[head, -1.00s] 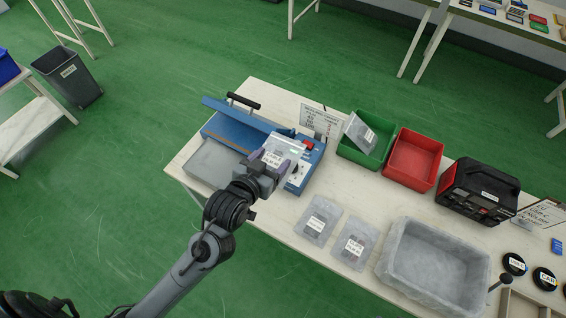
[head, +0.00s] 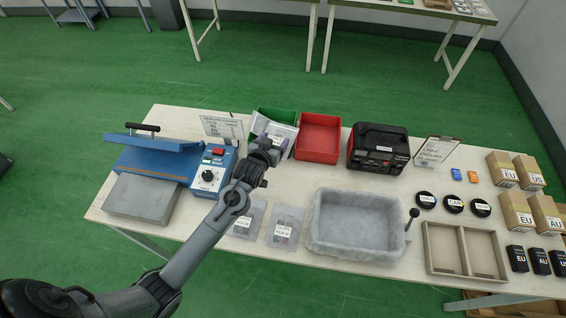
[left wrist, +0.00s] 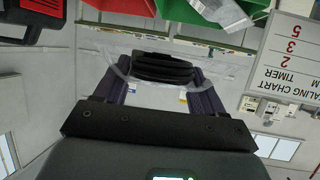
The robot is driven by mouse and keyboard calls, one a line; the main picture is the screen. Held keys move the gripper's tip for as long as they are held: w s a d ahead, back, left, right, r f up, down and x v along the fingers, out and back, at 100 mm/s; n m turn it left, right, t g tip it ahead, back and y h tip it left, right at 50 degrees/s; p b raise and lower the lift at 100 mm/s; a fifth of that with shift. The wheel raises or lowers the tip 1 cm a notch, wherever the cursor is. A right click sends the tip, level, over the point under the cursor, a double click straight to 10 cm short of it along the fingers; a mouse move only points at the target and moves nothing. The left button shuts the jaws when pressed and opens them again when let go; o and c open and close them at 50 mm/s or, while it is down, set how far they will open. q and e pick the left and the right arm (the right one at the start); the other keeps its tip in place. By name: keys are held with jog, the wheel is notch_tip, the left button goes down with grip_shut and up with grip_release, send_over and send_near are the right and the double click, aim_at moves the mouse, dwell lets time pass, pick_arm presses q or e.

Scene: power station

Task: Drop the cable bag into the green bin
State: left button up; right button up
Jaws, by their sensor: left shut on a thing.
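My left gripper (head: 266,146) is shut on a clear bag with a coiled black cable (left wrist: 163,68), which shows between its fingers in the left wrist view. In the head view the gripper is just in front of the green bin (head: 278,114), with the held bag near the bin's front edge. The bin is partly hidden by bags, and it also shows in the left wrist view (left wrist: 232,36). Another clear bag (left wrist: 226,12) leans in the green bin. Whether the held bag is over the bin's opening is hard to tell. My right gripper is not in view.
A red bin (head: 318,138) stands right of the green bin. A blue sealing machine (head: 165,160) and a sign (head: 222,126) stand left. Flat bags (head: 284,226) lie in front, beside a grey tray (head: 356,222). A black and red device (head: 378,150) stands further right.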

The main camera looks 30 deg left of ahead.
aim_at(269, 130)
pick_arm(q)
jog(key=shift+n+y, duration=0.6)
jog(key=shift+y, duration=0.1)
jog(key=w+a, duration=0.5)
jog(key=shift+w+a+b, duration=0.25)
jog(key=shift+a+b, duration=0.15)
jog(key=w+a+r+n+y+b, duration=0.1)
jog(key=w+a+r+b, duration=0.15)
jog(key=w+a, duration=0.3)
jog(key=shift+g, duration=0.3)
jog(key=f+b, duration=0.6)
jog(key=shift+w+d, duration=0.1)
jog(key=shift+d, duration=0.1)
jog(key=o, duration=1.2)
